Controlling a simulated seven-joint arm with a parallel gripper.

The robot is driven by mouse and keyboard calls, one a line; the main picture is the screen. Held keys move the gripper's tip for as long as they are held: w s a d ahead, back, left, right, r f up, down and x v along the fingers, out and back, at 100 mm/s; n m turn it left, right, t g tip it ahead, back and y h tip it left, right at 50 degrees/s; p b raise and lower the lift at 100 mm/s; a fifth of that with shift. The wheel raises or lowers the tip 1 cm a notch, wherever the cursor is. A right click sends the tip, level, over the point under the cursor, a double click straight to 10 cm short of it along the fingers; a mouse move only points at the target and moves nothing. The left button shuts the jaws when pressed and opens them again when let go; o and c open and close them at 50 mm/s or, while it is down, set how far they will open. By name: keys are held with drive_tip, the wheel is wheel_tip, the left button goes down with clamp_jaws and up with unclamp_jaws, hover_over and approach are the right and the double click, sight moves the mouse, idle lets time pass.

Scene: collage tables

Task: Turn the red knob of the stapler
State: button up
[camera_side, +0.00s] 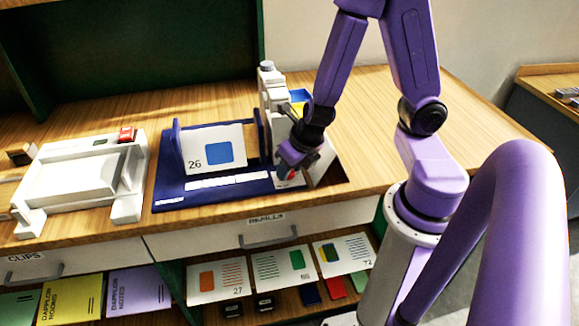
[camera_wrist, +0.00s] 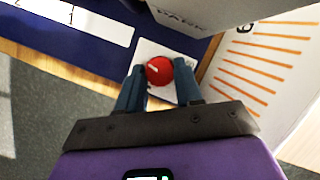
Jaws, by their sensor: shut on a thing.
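The stapler (camera_side: 268,92) is a tall pale grey device standing at the right end of a dark blue base. Its round red knob (camera_wrist: 159,71) has a short white mark and sits over a white plate (camera_wrist: 148,47) low at the front. In the side view the knob (camera_side: 291,175) is a small red patch, mostly hidden by my gripper (camera_side: 289,163). In the wrist view my gripper (camera_wrist: 160,80) has one blue-grey finger on each side of the knob and is shut on it.
A card marked 26 with a blue square (camera_side: 213,149) stands on the blue base (camera_side: 172,188), left of the stapler. A white machine with a red button (camera_side: 127,134) stands further left. An orange-lined page (camera_wrist: 262,65) is close right of my fingers. The table (camera_side: 380,130) is clear at right.

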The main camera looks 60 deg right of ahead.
drive_tip(key=shift+d+n+y, duration=0.1)
drive_tip(key=shift+n+y, duration=0.3)
drive_tip(key=shift+n, duration=0.8)
drive_tip(key=o, duration=1)
